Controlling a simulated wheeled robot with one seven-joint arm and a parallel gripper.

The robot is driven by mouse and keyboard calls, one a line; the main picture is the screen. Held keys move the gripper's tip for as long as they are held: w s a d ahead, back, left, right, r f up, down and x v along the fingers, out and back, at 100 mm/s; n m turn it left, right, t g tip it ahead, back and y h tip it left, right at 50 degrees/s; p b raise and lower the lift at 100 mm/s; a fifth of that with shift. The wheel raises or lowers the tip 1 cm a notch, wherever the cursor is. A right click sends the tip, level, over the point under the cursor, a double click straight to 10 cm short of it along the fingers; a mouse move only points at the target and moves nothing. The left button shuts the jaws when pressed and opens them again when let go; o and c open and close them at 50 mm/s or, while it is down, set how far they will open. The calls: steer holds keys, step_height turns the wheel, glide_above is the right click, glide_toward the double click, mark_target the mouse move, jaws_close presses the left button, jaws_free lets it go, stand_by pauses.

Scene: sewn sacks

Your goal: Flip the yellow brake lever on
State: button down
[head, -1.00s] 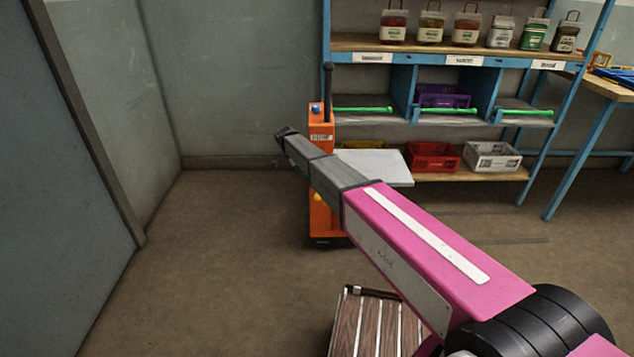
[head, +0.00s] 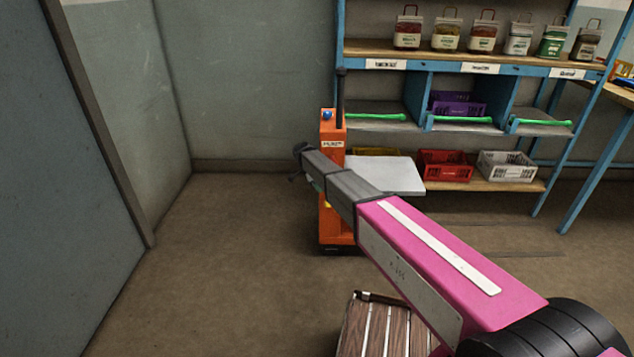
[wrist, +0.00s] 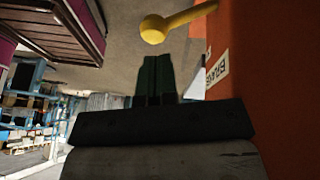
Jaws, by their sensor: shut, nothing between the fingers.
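The yellow brake lever (wrist: 178,22) shows in the wrist view as a rod with a round knob, sticking out from an orange panel (wrist: 262,60). A white label on the panel reads BRAKE. My gripper (wrist: 157,58) is shut and empty, its dark fingers together. In that view the fingertips lie just below the knob, with a small gap showing. In the head view the orange machine (head: 333,125) stands against the shelf, and my arm covers its middle. Only a sliver of yellow (head: 328,205) shows there beside my arm. My fingertips are hard to make out in the head view.
A light grey platform (head: 395,178) juts from the orange machine's right side. A blue shelf unit (head: 424,100) with jars, a red crate (head: 445,164) and a grey crate (head: 506,164) stands behind. A slatted wooden object (head: 375,328) lies low in front. Floor at left is clear.

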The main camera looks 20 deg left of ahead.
steer(key=shift+x, duration=2.15)
steer(key=shift+s, duration=0.15)
steer(key=shift+s+d+f+t, duration=0.2)
steer(key=shift+s+f+t, duration=0.3)
steer(key=shift+s+t, duration=0.15)
step_height(320, 180, down, 11)
steer(key=s+m+t+y, duration=0.1)
steer(key=s+t, duration=0.1)
steer(key=t, duration=0.2)
steer(key=shift+d, duration=0.25)
steer(key=shift+f+t, duration=0.2)
steer(key=shift+t, duration=0.05)
steer(key=shift+s, duration=0.15)
